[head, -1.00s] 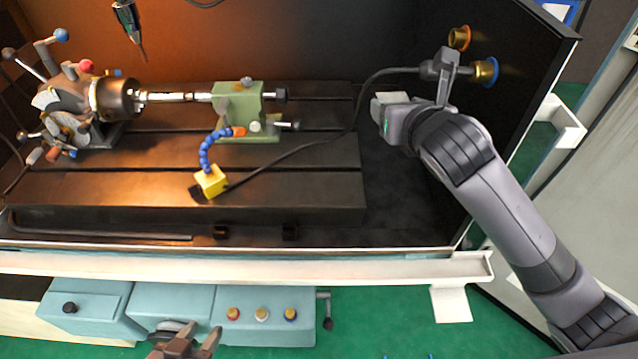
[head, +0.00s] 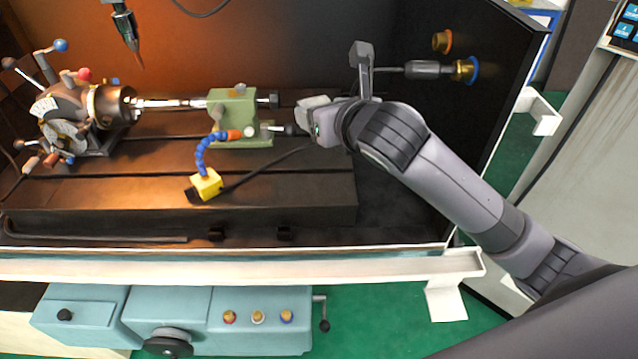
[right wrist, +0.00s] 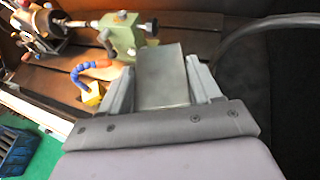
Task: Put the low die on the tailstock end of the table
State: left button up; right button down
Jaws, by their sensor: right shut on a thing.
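My right gripper (head: 316,121) is held over the right, tailstock end of the dark slotted table (head: 310,195). In the right wrist view my right gripper (right wrist: 160,80) is shut on a plain grey block, the low die (right wrist: 164,72), which sits between its two fingers. A pale grey face, probably the die (head: 312,102), shows at the gripper's front in the head view. The green tailstock (head: 233,112) stands on the table just left of the gripper. The die's underside and any gap to the table are hidden. My left gripper is not in view.
A yellow block (head: 206,186) with a blue segmented hose stands on the table's front part. The chuck (head: 110,105) with its coloured handles is at the left. A dark cable runs from the yellow block towards the right. The table's front right is clear.

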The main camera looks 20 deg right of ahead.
aim_at(324, 194)
notch_tip(324, 194, down, 15)
jog(key=shift+f+b, duration=0.2)
jog(key=shift+b, duration=0.8)
jog(key=shift+c, duration=1.1)
grip_release()
jog(key=shift+f, duration=0.3)
jog(key=shift+r, duration=0.15)
jog(key=shift+s, duration=0.25)
jog(key=v, duration=1.1)
jog(key=shift+s+r+p, duration=0.2)
jog(key=shift+s+p, duration=0.05)
jog(key=shift+p, duration=0.15)
